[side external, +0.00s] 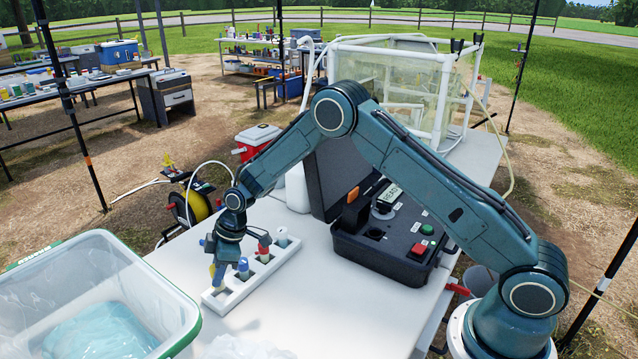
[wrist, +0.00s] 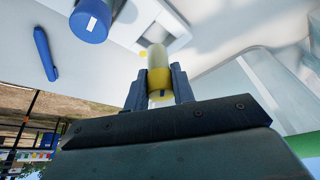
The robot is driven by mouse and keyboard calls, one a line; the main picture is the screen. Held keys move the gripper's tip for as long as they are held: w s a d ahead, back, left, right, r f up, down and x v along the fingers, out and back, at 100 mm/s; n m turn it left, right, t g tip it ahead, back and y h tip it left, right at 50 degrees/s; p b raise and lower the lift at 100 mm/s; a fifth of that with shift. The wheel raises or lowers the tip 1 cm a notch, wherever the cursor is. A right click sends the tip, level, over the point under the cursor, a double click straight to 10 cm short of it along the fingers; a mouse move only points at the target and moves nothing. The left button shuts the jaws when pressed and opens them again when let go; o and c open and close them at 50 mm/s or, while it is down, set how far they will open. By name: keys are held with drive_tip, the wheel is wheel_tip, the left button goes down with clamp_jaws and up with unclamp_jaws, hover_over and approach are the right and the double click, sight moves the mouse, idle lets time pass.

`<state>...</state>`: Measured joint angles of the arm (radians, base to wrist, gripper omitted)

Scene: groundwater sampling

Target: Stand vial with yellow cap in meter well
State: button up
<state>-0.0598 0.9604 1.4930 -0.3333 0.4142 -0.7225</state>
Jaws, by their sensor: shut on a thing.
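My gripper (side external: 216,262) points down at the left end of the white rack (side external: 254,271). It is shut on the vial with the yellow cap (wrist: 158,77), which shows between both fingers in the wrist view. In the side view only a bit of the yellow cap (side external: 212,270) shows. I cannot tell whether the vial's base is still inside its rack slot.
A blue pen (wrist: 45,53) lies nearby. A clear green-rimmed bin (side external: 95,295) is at left. Table is bare between rack and meter.

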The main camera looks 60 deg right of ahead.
drive_tip(key=shift+f, duration=1.9)
drive_tip(key=o, duration=1)
drive_tip(key=shift+f, duration=0.2)
drive_tip(key=v, duration=1.4)
drive_tip(key=shift+s+f, duration=0.1)
